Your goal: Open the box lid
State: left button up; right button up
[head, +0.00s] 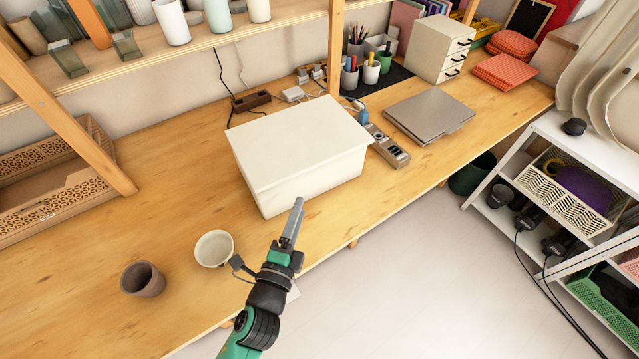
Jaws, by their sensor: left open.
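A cream box (315,178) stands on the wooden table near its front edge. Its flat lid (300,135) lies closed on top. My left gripper (296,208) is in front of the box's lower front left part, pointing up and slightly right in the picture. It is open and holds nothing visible; its fingers overlap in this view. I cannot tell whether it touches the box. My right gripper does not show.
A cream bowl (214,248) and a brown cup (143,279) stand left of my left gripper. A power strip (387,146) and a grey laptop (429,116) lie right of the box. A wooden shelf post (75,110) rises behind on the left.

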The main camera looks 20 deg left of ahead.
aim_at(315, 167)
pick_arm(q)
jog(key=w+b, duration=0.1)
jog(key=w, duration=0.3)
jog(key=w+a+b, duration=0.1)
jog(key=w, duration=0.6)
jog(key=shift+w+a+r+b, duration=0.1)
jog(key=shift+w+a+b, duration=0.2)
jog(key=shift+a+b, duration=0.1)
jog(key=shift+d, duration=0.1)
grip_shut()
dwell(0.7)
